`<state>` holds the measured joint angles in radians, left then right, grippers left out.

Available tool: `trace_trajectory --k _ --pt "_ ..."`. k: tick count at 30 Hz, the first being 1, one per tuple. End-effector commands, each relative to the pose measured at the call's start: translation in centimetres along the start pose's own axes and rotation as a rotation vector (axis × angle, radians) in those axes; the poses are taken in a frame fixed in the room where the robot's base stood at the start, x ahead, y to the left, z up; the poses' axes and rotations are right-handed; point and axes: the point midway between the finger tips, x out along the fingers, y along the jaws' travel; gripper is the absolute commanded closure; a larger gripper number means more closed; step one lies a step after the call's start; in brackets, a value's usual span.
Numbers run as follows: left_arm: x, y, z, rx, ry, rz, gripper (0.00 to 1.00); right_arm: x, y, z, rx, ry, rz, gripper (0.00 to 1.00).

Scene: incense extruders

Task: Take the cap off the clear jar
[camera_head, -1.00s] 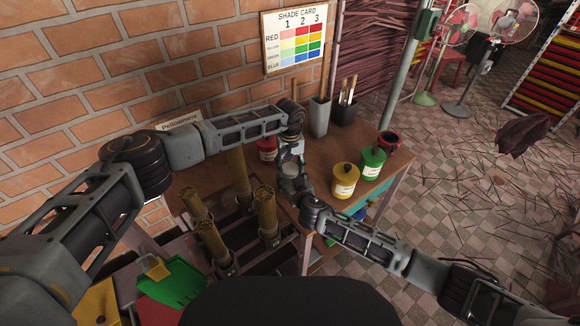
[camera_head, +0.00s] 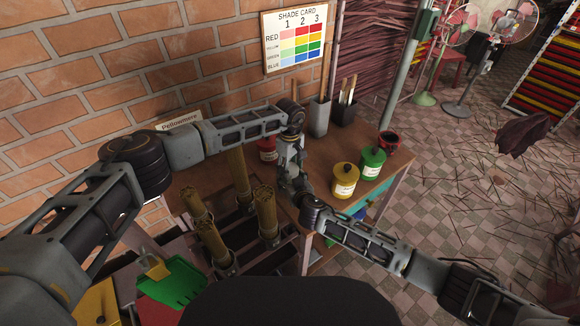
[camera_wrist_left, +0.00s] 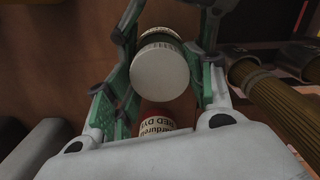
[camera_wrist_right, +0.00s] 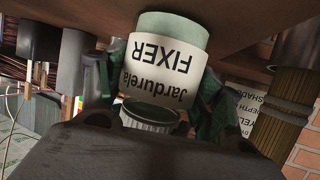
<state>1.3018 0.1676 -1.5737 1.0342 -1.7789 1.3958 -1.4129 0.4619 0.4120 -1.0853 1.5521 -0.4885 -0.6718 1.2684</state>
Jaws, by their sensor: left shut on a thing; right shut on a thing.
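The clear jar (camera_wrist_right: 168,75), with a white FIXER label and pale green contents, shows upside down in the right wrist view. My left gripper (camera_head: 291,160) is shut on its body; in the left wrist view the jar's pale round end (camera_wrist_left: 163,74) faces the camera. My right gripper (camera_head: 302,188) is shut on the grey ribbed cap (camera_wrist_right: 148,117). A dark oval shows on the cap's jar side, and the cap appears slightly apart from the jar. In the head view the grippers meet over the bench and mostly hide jar and cap.
A red dye jar (camera_head: 267,152) stands close behind my left gripper. Yellow (camera_head: 345,180) and green (camera_head: 372,163) jars and a dark red pot (camera_head: 389,142) stand on the bench (camera_head: 322,169) to the right. Bundled incense sticks (camera_head: 266,212) stand upright in front.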

Motion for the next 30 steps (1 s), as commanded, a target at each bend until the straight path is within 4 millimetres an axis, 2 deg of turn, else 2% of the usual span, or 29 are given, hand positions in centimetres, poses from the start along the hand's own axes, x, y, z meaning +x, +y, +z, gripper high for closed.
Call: trace_trajectory --k 30 --pt "0.06 -0.09 0.07 -0.806 0.002 -0.003 0.75 0.01 0.06 0.11 0.002 -0.002 0.001 1.00"
